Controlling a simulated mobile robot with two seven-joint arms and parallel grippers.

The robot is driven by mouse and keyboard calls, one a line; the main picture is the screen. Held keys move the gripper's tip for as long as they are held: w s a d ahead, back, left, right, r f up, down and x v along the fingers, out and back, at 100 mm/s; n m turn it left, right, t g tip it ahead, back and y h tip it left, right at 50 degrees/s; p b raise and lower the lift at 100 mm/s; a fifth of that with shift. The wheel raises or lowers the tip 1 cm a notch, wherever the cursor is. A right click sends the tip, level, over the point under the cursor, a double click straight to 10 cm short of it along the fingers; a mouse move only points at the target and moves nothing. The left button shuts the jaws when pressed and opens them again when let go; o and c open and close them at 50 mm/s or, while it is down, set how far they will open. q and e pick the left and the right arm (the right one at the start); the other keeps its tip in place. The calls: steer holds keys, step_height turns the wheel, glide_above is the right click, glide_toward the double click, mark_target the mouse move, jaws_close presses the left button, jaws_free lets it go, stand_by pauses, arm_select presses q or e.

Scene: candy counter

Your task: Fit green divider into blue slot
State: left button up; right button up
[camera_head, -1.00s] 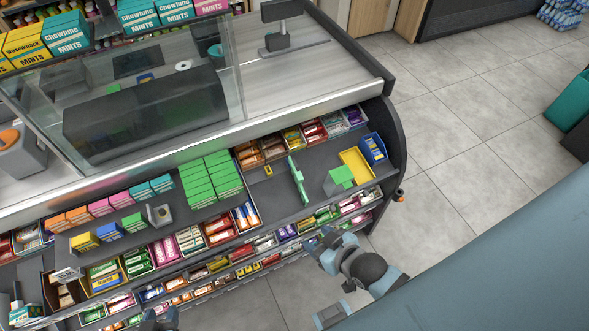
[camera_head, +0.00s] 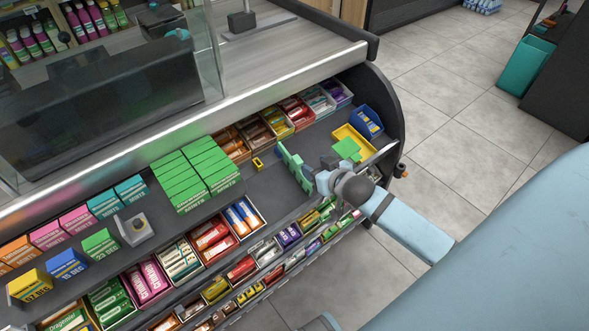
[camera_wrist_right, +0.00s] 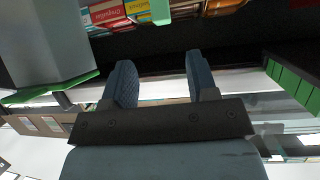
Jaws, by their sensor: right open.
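The green divider (camera_head: 293,167) stands on the dark shelf, right of the stack of green mint boxes. My right gripper (camera_head: 315,174) is close to its right side; whether they touch is unclear. In the right wrist view, its two dark fingers (camera_wrist_right: 161,80) are spread with nothing between them. A green piece (camera_wrist_right: 160,10) shows at the top there, beyond the fingers. A small blue bin (camera_head: 368,122) with yellow pieces stands at the shelf's right end. I cannot tell whether it is the blue slot; no other slot is clear. My left gripper is not in view.
A yellow tray (camera_head: 341,134) with a green block (camera_head: 347,149) lies right of the divider. A small yellow piece (camera_head: 257,163) lies left of it. Green mint boxes (camera_head: 195,174) and rows of candy bins border the shelf. A dark curved end panel (camera_head: 392,110) closes the right side.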

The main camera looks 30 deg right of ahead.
mark_target(295, 156)
steer(key=x, duration=0.4)
steer(key=shift+w+f, duration=0.2)
steer(key=shift+w, duration=0.05)
steer(key=shift+a+b+x, duration=0.2)
steer(key=shift+b+x, duration=0.7)
steer(key=shift+x, duration=2.05)
steer(key=shift+r, duration=0.1)
jaws_close()
step_height(295, 156, up, 10)
steer(key=shift+f+p, duration=0.25)
steer(key=shift+p, duration=0.9)
steer(key=shift+n+y, duration=0.5)
steer(key=shift+y, duration=0.1)
steer(key=shift+s+d+f+b, duration=0.1)
steer(key=shift+d+f+b, duration=0.15)
steer(key=shift+f, duration=1.15)
steer(key=shift+s+d+f+b, duration=0.15)
steer(key=shift+f+b, duration=0.2)
steer(key=shift+f, duration=1.1)
